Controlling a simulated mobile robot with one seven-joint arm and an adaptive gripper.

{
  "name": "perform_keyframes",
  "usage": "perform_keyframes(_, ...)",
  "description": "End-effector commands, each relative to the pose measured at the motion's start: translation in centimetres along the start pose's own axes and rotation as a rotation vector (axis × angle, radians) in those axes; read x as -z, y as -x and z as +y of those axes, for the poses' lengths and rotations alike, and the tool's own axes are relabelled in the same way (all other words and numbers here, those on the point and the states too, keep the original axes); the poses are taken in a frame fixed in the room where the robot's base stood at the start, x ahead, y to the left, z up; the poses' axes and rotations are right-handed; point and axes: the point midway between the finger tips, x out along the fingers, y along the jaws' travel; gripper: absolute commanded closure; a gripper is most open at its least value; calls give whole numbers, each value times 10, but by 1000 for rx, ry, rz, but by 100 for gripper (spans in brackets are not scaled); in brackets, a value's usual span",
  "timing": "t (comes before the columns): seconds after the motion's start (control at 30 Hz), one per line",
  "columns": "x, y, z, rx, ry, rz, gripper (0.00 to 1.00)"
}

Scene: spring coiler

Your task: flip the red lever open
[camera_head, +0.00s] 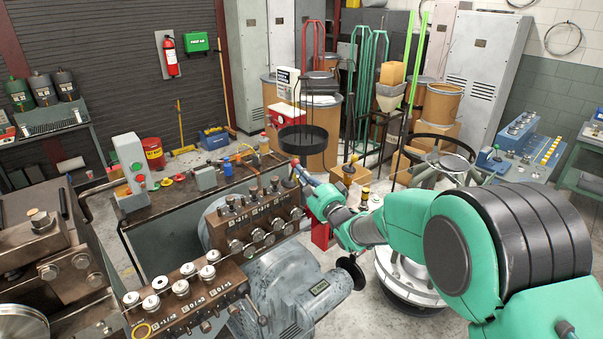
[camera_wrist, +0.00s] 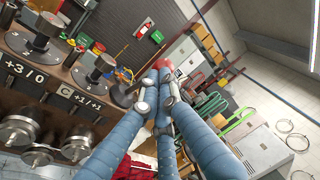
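My gripper (camera_head: 299,176) is beside the right end of the grey coiler machine's top block (camera_head: 250,222). In the wrist view, the blue fingers of my gripper (camera_wrist: 157,82) come together at their tips, with little gap between them. A small red rounded end, seemingly the red lever's knob (camera_wrist: 162,64), shows just past the fingertips. A small red spot also shows at the fingertips in the head view (camera_head: 296,162). The rest of the lever is hidden or too small to make out. I cannot tell whether the fingers touch it.
The dial block with black knobs (camera_wrist: 60,75) is close on the left in the wrist view. A workbench (camera_head: 165,205) with small parts stands behind the machine. A black round pan (camera_head: 303,138) is behind my gripper.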

Motion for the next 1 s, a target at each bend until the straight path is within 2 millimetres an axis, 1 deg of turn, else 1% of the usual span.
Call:
perform_keyframes(0.57,-1,-5,-4,-51,10,-1,100)
perform_keyframes(0.77,-2,-10,-8,-97,18,0,100)
perform_keyframes(1.0,-4,-21,-17,-190,37,-1,100)
